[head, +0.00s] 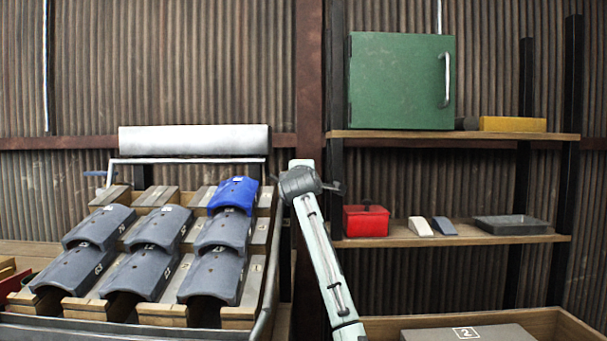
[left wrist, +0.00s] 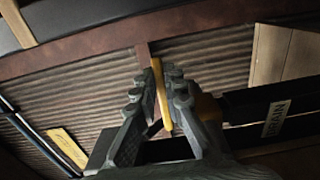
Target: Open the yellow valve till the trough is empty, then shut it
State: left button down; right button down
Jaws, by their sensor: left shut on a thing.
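In the left wrist view my left gripper (left wrist: 167,92) is shut on a thin yellow bar, the yellow valve's handle (left wrist: 161,96), which runs between its fingers. A dark plate (left wrist: 275,118) to the right bears a pale label that seems to read DRAIN, seen upside down. The valve body is mostly hidden by my fingers. I cannot make out the inside of the trough or any liquid in either view. My left gripper and the valve do not show in the head view. My right gripper is in neither view.
A wooden rack (head: 240,312) holds several grey curved tiles (head: 213,275) and a blue one (head: 233,192). A pale bar with a grey end (head: 300,183) rises beside it. Shelves at right hold a green cabinet (head: 400,85), a red box (head: 366,221) and a grey tray (head: 511,225).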

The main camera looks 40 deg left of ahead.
pick_arm(q)
jog(key=shift+f, duration=0.1)
jog(key=c, duration=1.6)
grip_release()
jog(key=v, duration=1.2)
